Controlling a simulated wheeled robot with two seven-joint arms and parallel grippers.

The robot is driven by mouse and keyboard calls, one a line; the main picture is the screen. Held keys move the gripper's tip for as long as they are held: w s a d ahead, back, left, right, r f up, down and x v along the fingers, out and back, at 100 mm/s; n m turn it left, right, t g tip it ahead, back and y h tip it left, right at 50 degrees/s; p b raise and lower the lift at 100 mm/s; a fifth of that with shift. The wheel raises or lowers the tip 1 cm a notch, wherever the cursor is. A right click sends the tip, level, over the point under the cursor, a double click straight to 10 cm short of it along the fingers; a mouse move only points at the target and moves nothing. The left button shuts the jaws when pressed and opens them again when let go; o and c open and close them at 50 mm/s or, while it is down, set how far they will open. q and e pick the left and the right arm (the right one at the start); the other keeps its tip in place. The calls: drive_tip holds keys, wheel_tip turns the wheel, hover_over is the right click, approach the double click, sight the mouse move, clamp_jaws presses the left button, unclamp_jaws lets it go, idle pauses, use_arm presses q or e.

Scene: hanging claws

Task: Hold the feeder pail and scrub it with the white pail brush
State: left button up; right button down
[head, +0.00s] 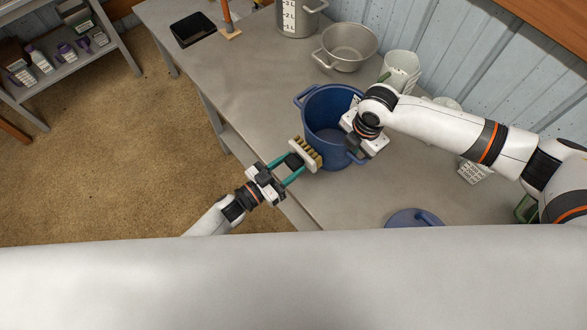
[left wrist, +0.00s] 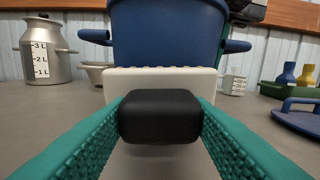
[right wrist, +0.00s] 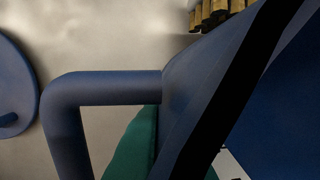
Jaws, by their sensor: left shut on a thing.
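The blue feeder pail (head: 318,142) stands upright on the grey bench, its side handles showing. The white pail brush (head: 306,157) has tan bristles facing the pail's near left wall; I cannot tell whether they touch it. My left gripper (head: 292,168) is shut on the brush's black handle (left wrist: 160,115), with the white block (left wrist: 160,80) in front of the pail (left wrist: 165,30). My right gripper (head: 359,148) is at the pail's right rim by a handle. The right wrist view shows a green finger (right wrist: 135,145) beside the pail wall; its grip is partly hidden.
A blue lid (head: 412,218) lies on the bench at the near right. A metal bowl (head: 349,47), a graduated metal can (head: 297,20) and white tubs (head: 402,65) stand behind the pail. A black tray (head: 193,30) lies far left. The left bench top is mostly clear.

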use_arm(q)
drive_tip(key=shift+w+a, duration=0.35)
drive_tip(key=shift+w, duration=0.2)
drive_tip(key=shift+s+d, duration=0.55)
drive_tip(key=shift+s, duration=0.25)
drive_tip(key=shift+s+d, duration=0.55)
drive_tip(key=shift+s, duration=0.2)
drive_tip(key=shift+w+a, duration=0.55)
drive_tip(key=shift+w, duration=0.25)
drive_tip(key=shift+w+a, duration=0.55)
drive_tip(key=shift+w, duration=0.25)
drive_tip(key=v, duration=0.7)
drive_tip(key=shift+f, duration=0.15)
drive_tip(key=shift+s, duration=0.1)
use_arm(e)
drive_tip(key=c, duration=1.6)
unclamp_jaws()
